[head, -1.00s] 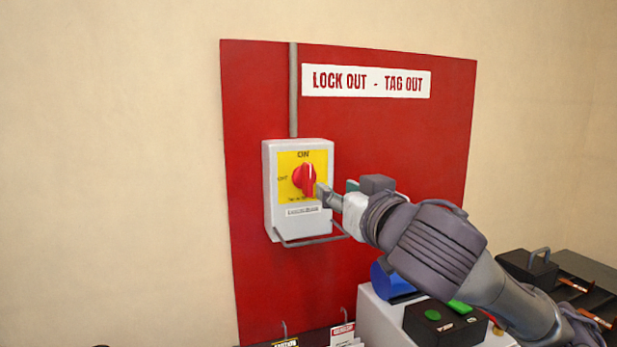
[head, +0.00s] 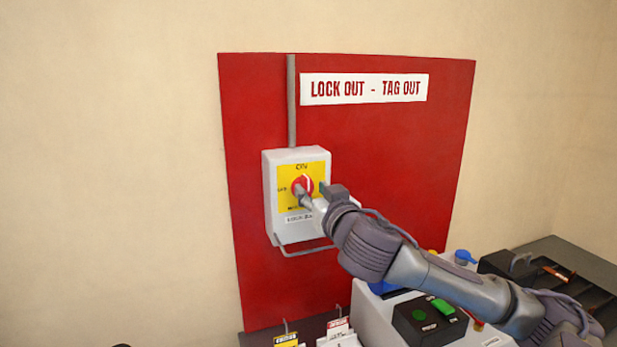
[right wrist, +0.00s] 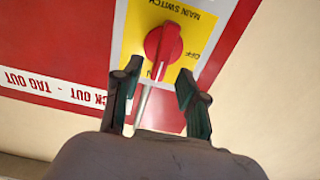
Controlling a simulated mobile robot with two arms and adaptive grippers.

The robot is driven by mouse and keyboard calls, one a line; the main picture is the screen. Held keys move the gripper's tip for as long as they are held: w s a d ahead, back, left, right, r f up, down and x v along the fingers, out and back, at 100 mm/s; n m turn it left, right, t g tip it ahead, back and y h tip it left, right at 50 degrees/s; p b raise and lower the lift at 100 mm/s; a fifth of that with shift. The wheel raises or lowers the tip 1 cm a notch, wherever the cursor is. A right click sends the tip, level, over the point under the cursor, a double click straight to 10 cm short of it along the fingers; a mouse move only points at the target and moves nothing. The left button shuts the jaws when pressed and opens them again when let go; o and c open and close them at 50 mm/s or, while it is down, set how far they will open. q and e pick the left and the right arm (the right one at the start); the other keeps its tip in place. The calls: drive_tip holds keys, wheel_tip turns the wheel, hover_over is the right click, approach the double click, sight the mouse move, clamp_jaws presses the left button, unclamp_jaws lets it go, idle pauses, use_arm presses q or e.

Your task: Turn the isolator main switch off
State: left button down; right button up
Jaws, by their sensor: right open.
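The isolator main switch is a light grey box (head: 270,205) with a yellow plate and a red rotary knob (head: 302,183). The knob's handle lies roughly along the ON direction in the head view. In the right wrist view, which is upside down, the red knob (right wrist: 163,45) sits on the yellow plate with OFF to its right. My right gripper (head: 312,192) is in front of the plate, partly covering it. Its open fingers (right wrist: 158,88) show on either side of the knob's near end, with no visible grip on it. My left gripper is not in view.
The box hangs on a red lock-out board (head: 390,170) with a grey conduit (head: 291,100) above and a metal bar (head: 300,250) below. Tags (head: 338,328), a control box with green buttons (head: 430,325) and a black tray (head: 585,270) stand below.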

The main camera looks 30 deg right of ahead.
drive_tip(key=shift+p+x, duration=0.3)
drive_tip(key=shift+x, duration=1.15)
drive_tip(key=shift+c, duration=0.2)
clamp_jaws()
